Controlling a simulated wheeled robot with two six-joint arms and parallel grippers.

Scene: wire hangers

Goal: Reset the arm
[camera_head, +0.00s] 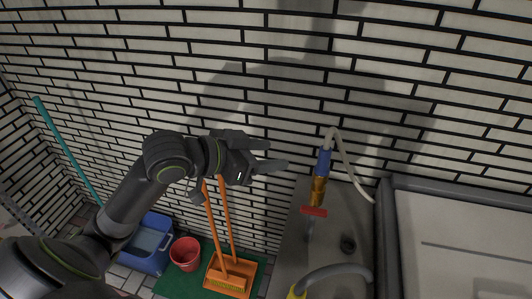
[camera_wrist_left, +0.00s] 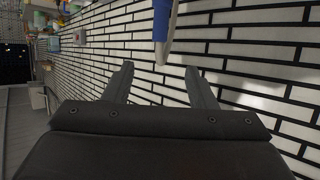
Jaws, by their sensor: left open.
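My left gripper (camera_head: 277,156) is raised in front of the white brick wall in the head view, with its fingers pointing right. It is open and nothing is between its fingers. In the left wrist view the two fingers of my left gripper (camera_wrist_left: 160,80) stand apart, with brick wall beyond them. My left arm comes in from the lower left. My right gripper is not in either view.
A tap with a blue hose fitting (camera_head: 323,163) and red handle (camera_head: 314,211) is right of the gripper, over a grey counter (camera_head: 292,259). Below stand a blue bucket (camera_head: 149,262), a red bucket (camera_head: 185,254) and an orange broom and dustpan (camera_head: 230,275). A teal pole (camera_head: 66,150) leans left.

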